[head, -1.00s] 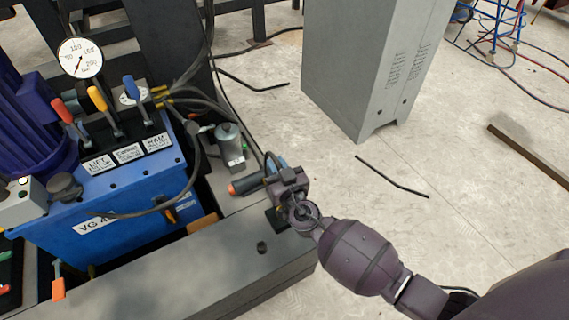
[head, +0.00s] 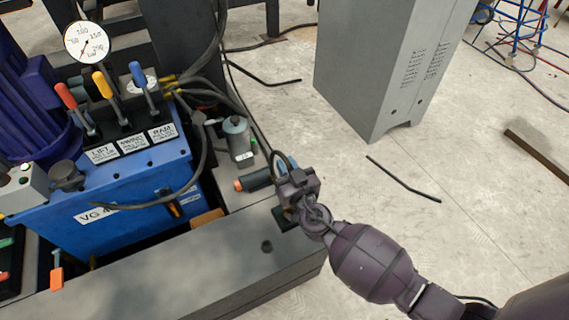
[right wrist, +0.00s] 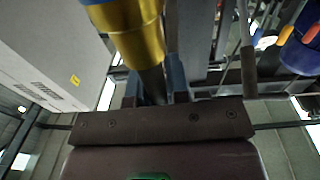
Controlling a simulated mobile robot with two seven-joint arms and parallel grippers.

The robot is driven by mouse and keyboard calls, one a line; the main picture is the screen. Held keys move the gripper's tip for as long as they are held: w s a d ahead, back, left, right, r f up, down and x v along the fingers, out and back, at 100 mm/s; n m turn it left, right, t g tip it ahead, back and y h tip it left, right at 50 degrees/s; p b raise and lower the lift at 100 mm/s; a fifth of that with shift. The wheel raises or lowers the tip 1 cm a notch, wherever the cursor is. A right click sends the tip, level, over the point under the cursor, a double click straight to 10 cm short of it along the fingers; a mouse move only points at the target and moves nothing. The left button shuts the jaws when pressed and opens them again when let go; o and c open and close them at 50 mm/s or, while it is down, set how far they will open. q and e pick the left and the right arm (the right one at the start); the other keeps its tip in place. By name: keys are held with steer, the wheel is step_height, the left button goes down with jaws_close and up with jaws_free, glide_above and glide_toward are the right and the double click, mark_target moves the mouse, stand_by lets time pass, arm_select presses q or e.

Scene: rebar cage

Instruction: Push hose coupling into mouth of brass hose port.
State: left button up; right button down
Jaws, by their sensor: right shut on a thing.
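My right gripper (head: 283,180) is low over the right end of the grey base frame, close to a dark cylinder with an orange end. In the right wrist view its bluish fingers (right wrist: 153,85) are shut on a dark stem. The stem meets a brass-coloured cylinder with a blue band (right wrist: 138,32), which I take for the hose coupling. The brass hose port cannot be made out in the head view, where the gripper covers that spot. I cannot tell whether coupling and port touch. My left gripper is not in view.
The blue power unit (head: 120,190) with levers and a gauge (head: 87,42) stands left. A grey canister (head: 237,138) and the orange-ended cylinder (head: 255,180) are beside the gripper. A grey cabinet (head: 375,70) stands behind. Loose black hoses cross nearby; floor at right is mostly clear.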

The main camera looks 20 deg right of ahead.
steer(key=shift+f+b, duration=0.35)
steer(key=shift+f, duration=3.8)
stand_by(0.3)
steer(key=c, duration=1)
jaws_free()
steer(key=s, duration=1)
steer(key=shift+s+f+p, duration=0.2)
steer(key=shift+s+p, duration=0.1)
steer(key=shift+s, duration=0.1)
